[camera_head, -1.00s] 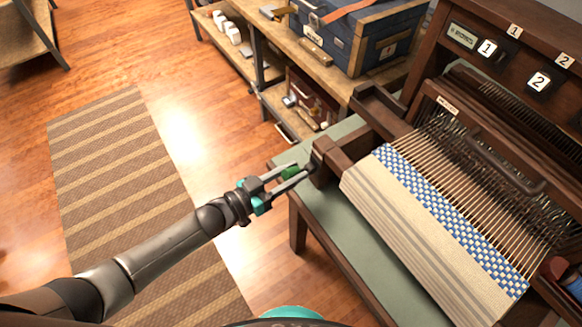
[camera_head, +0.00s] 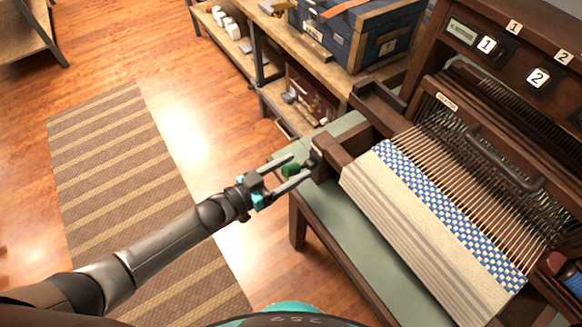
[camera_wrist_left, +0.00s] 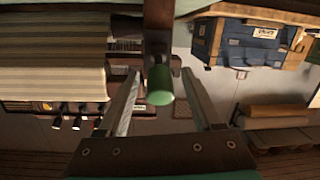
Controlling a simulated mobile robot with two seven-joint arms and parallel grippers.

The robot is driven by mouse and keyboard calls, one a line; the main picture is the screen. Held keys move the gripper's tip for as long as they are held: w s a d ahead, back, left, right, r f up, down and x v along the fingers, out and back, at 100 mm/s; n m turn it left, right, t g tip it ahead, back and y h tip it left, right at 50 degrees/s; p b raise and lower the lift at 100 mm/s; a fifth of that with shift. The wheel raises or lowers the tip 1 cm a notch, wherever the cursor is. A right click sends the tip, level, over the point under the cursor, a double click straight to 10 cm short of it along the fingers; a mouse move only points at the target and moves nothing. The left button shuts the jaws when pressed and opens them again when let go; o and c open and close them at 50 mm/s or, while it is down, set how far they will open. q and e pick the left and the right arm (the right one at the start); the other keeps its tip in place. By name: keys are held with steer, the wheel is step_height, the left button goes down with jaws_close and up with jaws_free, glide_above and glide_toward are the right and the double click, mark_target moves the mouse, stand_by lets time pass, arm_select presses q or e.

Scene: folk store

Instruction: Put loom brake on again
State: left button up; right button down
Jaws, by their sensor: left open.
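The wooden loom (camera_head: 333,160) stands at the right in the head view, with striped and blue-checked cloth (camera_head: 420,210) on it. A green brake handle (camera_head: 291,169) sticks out at the loom's left side. My left gripper (camera_head: 296,170) is open, with one finger on each side of the green handle. In the left wrist view the green handle (camera_wrist_left: 160,86) lies between the two spread fingers (camera_wrist_left: 160,92), with a gap on both sides. My right gripper is not in view.
A blue chest (camera_head: 345,40) stands on a wooden shelf unit (camera_head: 275,45) behind the loom. A striped rug (camera_head: 120,170) lies on the floor to the left. The floor between rug and loom is clear.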

arm_select(q)
steer(key=v, duration=1.5)
steer(key=shift+p, duration=0.3)
steer(key=shift+s, duration=0.1)
steer(key=s+a+f+n+g+y+b, duration=0.1)
steer(key=s+a+f+n+y+b, duration=0.2)
steer(key=f, duration=0.6)
steer(key=s+a+f+y+b, duration=0.1)
steer(key=a+f+y, duration=0.25)
steer(key=f, duration=0.65)
steer(key=s+a+f+n+g+y+b, duration=0.1)
steer(key=a+f+n+y+b, duration=0.2)
steer(key=f, duration=0.6)
steer(key=s+d+f+g+y+b, duration=0.1)
steer(key=s+d+f+g, duration=0.1)
steer(key=s+f, duration=0.5)
steer(key=s+d+f+g+y+b, duration=0.1)
steer(key=s+f+g, duration=0.4)
steer(key=s, duration=1)
step_height(320, 180, down, 2)
steer(key=shift+d+g+y, duration=0.3)
steer(key=shift+d+y, duration=0.1)
steer(key=shift+y, duration=0.35)
steer(key=shift+s, duration=0.1)
